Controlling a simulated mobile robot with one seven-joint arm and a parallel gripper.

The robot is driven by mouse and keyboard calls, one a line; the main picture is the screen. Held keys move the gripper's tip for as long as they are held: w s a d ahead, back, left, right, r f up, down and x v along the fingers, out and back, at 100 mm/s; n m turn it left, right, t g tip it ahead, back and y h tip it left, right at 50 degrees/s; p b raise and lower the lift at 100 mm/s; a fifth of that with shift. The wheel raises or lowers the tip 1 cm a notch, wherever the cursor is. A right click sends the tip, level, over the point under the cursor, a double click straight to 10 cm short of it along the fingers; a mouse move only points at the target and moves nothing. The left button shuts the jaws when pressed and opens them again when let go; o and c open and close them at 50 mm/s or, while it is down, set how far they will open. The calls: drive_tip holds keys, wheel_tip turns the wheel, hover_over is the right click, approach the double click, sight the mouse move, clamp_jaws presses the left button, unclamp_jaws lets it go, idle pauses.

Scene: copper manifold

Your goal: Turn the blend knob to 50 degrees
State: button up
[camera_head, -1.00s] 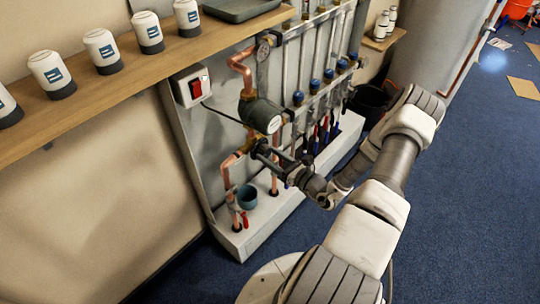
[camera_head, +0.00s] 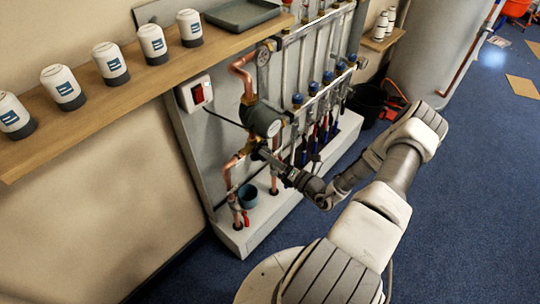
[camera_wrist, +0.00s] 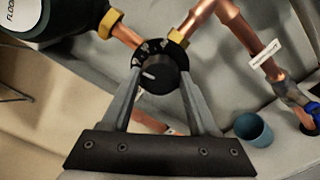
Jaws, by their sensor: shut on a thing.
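The blend knob (camera_wrist: 158,75) is a black round knob with a pale pointer line, set in a dark dial with small light marks. In the wrist view it sits between the two fingers of my gripper (camera_wrist: 160,88), which is shut on it. The pointer line slants toward the upper left; I cannot read its angle. In the head view my gripper (camera_head: 262,154) reaches the copper pipework just below the dark round pump (camera_head: 262,120), and the knob is hidden there.
Copper pipes (camera_wrist: 245,40) run close to the right of the knob. A teal cup (camera_head: 247,195) stands on the panel's base ledge. A red switch box (camera_head: 196,93) is on the panel, and a wooden shelf (camera_head: 110,107) with several white canisters is at left.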

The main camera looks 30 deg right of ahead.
drive_tip(key=m+p, duration=0.1)
drive_tip(key=m, duration=0.5)
idle(0.6)
drive_tip(key=o, duration=1.4)
drive_tip(key=shift+c, duration=0.2)
drive_tip(key=p+v, duration=0.1)
drive_tip(key=v, duration=1.6)
drive_tip(key=shift+s+p, duration=0.25)
drive_tip(key=shift+p, duration=0.15)
drive_tip(key=shift+w+r, duration=0.1)
drive_tip(key=shift+r, duration=0.05)
